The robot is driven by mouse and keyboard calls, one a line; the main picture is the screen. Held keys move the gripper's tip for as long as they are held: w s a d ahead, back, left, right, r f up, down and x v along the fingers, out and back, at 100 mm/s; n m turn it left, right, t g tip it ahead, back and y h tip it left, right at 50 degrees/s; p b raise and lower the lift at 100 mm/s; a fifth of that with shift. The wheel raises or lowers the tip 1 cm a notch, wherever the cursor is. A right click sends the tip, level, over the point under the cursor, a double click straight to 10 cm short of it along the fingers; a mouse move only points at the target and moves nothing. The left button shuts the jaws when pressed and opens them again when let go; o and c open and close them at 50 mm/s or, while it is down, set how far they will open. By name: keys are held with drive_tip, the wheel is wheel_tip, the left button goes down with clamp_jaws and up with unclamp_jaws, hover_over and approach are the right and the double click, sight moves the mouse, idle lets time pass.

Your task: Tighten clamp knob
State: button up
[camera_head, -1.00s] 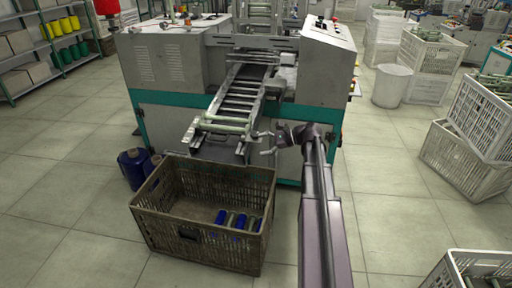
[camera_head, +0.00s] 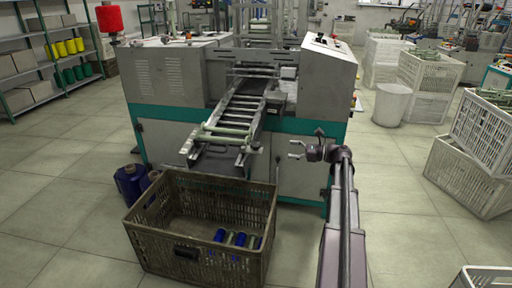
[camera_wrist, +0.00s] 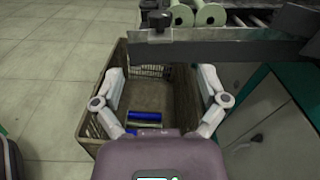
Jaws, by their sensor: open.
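A small black knob (camera_wrist: 159,20) stands on a dark metal bar (camera_wrist: 225,50) at the top of the wrist view; I take it for the clamp knob. It is too small to make out surely in the head view. My gripper (camera_wrist: 161,76) is open and empty, its two pale fingers spread on either side below the bar in that view. The knob lies beyond the fingertips and apart from them. In the head view my gripper (camera_head: 292,150) is right of the roller chute (camera_head: 232,114), in front of the machine's lower panel.
The grey and teal machine (camera_head: 170,75) stands behind the chute. A brown crate (camera_head: 190,240) with several blue and pale bobbins is on the floor in front. Blue spools (camera_head: 130,183) stand left of it. White crates (camera_head: 468,176) stand at the right. Floor between is clear.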

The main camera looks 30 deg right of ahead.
sight(256, 144)
drive_tip(key=shift+w+a, duration=0.1)
drive_tip(key=shift+a, duration=0.05)
drive_tip(key=x, duration=1.3)
drive_tip(key=shift+w+a, duration=0.15)
drive_tip(key=c, duration=1.2)
